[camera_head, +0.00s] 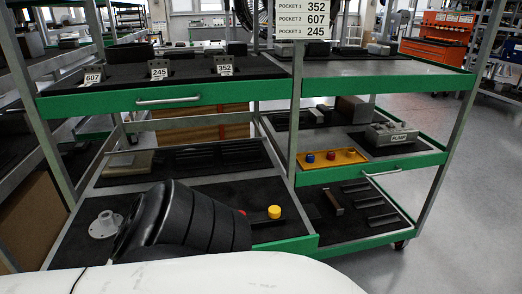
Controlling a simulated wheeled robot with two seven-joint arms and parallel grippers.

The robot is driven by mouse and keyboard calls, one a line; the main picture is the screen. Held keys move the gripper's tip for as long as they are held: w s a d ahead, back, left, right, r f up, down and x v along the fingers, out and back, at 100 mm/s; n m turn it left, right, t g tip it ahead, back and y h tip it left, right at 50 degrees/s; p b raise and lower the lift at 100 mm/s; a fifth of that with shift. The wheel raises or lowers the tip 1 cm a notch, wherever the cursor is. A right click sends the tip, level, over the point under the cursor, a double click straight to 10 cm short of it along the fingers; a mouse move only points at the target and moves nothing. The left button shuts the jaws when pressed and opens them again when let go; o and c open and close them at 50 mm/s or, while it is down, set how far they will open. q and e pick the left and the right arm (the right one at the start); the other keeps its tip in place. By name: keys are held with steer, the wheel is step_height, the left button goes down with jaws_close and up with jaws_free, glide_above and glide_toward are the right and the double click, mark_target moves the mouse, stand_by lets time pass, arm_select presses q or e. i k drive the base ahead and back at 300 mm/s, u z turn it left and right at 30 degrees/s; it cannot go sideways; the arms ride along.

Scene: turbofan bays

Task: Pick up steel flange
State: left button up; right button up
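The steel flange (105,224) is a light grey disc with a raised round hub. It lies on the dark mat of the lower left shelf (78,239), near the shelf's left side. A large black ribbed shape stands close to its right in the picture and hides part of the shelf; I cannot tell whether it touches the flange. Neither of my grippers can be made out in this view.
A yellow knob (274,212) sits right of the black shape. The green-edged cart carries number cards 607 (92,78), 245 (159,73) and 352 (225,69) on top. A yellow tray (332,158) and a pump (391,134) lie right. Floor (455,200) is clear at right.

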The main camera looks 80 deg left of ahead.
mark_target(107, 224)
steer(key=z, duration=0.2)
steer(key=k, duration=1.95)
steer(key=u, duration=0.65)
